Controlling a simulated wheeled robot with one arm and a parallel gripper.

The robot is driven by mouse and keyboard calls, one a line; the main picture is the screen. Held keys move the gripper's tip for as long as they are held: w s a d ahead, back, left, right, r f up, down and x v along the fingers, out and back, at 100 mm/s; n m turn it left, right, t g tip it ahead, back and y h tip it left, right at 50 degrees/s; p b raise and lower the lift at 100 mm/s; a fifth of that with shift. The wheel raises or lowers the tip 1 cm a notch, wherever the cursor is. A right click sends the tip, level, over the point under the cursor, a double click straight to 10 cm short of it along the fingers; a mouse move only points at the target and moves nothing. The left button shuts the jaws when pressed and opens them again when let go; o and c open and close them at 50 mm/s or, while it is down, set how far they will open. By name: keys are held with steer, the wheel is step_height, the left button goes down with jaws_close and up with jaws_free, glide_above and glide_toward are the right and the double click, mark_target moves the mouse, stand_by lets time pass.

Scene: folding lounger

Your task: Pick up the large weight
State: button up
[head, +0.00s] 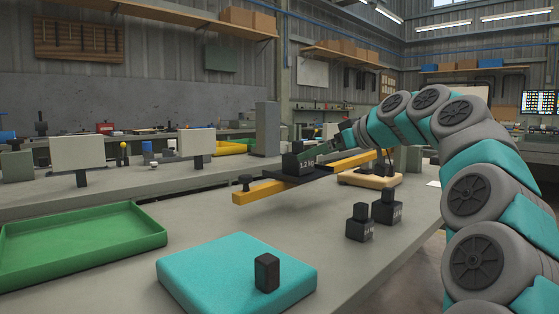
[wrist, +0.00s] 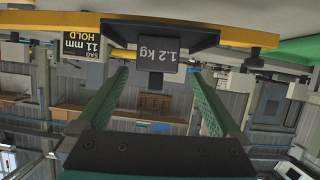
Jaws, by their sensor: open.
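A dark block weight (head: 292,163) stands on the black plate (head: 304,178) in the middle of a yellow bar (head: 262,192). In the wrist view, which is upside down, this weight (wrist: 157,62) reads 1.2 kg. My gripper (wrist: 159,76) has its green fingers spread on either side of the weight's knob, with gaps visible. In the head view my gripper (head: 312,155) reaches the weight from behind right. Two more dark knobbed weights, one nearer (head: 360,228) and one farther (head: 387,210), stand on the bench; their labels are too small to read.
A teal pad (head: 215,270) with a small black block (head: 267,272) lies in front. A green tray (head: 85,240) is at left. A tan rounded block (head: 368,180) lies behind the bar. A display (wrist: 82,46) reads "SAG 11 mm HOLD". Bench between tray and bar is clear.

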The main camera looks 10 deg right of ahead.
steer(key=shift+w+a+f, duration=0.15)
steer(key=shift+w+a, duration=0.25)
steer(key=shift+w, duration=0.2)
steer(key=shift+d+x, duration=0.2)
steer(key=shift+x, duration=3.2)
jaws_close()
